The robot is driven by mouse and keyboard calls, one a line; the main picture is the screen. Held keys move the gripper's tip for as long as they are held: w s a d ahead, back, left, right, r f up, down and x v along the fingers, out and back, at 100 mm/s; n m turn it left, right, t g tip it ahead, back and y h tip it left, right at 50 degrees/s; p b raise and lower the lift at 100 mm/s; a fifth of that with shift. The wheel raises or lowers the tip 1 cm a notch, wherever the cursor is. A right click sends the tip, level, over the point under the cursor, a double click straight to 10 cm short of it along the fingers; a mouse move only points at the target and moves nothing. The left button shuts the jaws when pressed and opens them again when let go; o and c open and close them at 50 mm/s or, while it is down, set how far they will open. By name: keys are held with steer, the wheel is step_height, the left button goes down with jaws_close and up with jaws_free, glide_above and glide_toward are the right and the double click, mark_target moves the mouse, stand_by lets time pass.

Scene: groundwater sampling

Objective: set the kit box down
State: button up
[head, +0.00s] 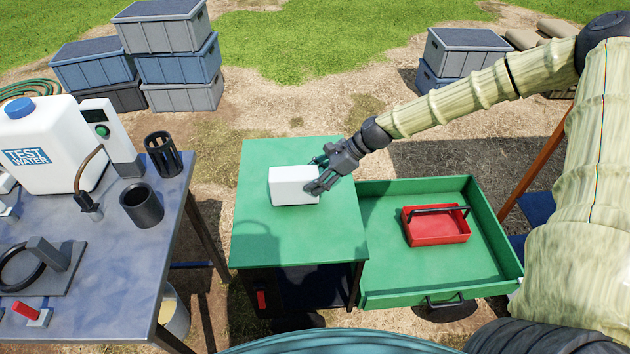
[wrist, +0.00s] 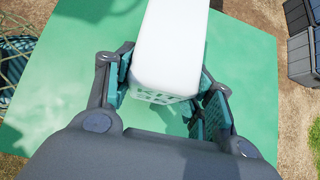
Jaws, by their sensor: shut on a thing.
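The kit box (head: 293,186) is a white block, held over the green cabinet top (head: 262,240) in the head view. My gripper (head: 322,174) is shut on its right end. A shadow lies on the green top left of and below the box in the head view. I cannot tell exactly how large the gap under the box is.
An open green drawer (head: 385,285) at right holds a red tray (head: 437,228) with a dark handle. A grey table (head: 110,290) at left carries a white test water container (head: 45,145) and dark cups (head: 142,205). The green top around the box is clear.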

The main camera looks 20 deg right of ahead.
steer(key=shift+f, duration=0.9)
steer(key=o, duration=1.2)
steer(key=shift+b+v, duration=0.8)
steer(key=shift+v, duration=5.2)
